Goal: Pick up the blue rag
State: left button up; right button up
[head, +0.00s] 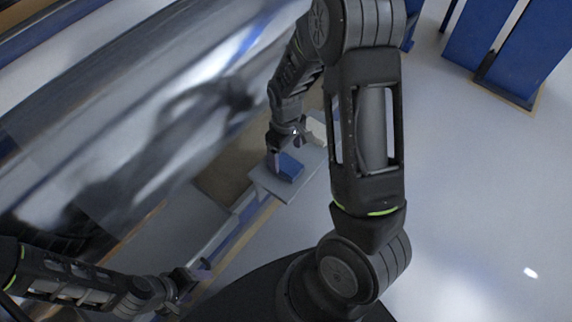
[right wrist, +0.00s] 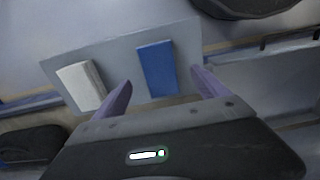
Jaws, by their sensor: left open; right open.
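The blue rag (head: 290,168) is a small folded block lying on a grey shelf (head: 268,187) in the middle of the head view. In the right wrist view the blue rag (right wrist: 157,69) lies between and just beyond the two purple fingertips. My right gripper (right wrist: 160,88) is open and empty, with a finger to each side of the rag; it does not visibly touch it. In the head view my right gripper (head: 276,157) is at the rag's left edge. My left gripper (head: 200,272) is open and empty at the lower left, well away from the rag.
A white folded cloth (right wrist: 81,86) lies on the same shelf, left of the blue rag. A large shiny metal roller (head: 160,110) fills the left of the head view. Blue machine panels (head: 520,50) stand at the upper right. Open floor (head: 480,190) lies to the right.

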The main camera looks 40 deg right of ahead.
aim_at(286, 162)
jog(key=shift+f, duration=0.3)
jog(key=shift+w+d+f, duration=0.1)
jog(key=shift+w+f, duration=0.05)
jog(key=shift+f, duration=2.5)
jog(key=c, duration=1.5)
jog(key=shift+o, duration=0.2)
notch_tip(286, 162, up, 10)
jog(key=shift+r+p, duration=0.1)
jog(key=shift+p, duration=0.35)
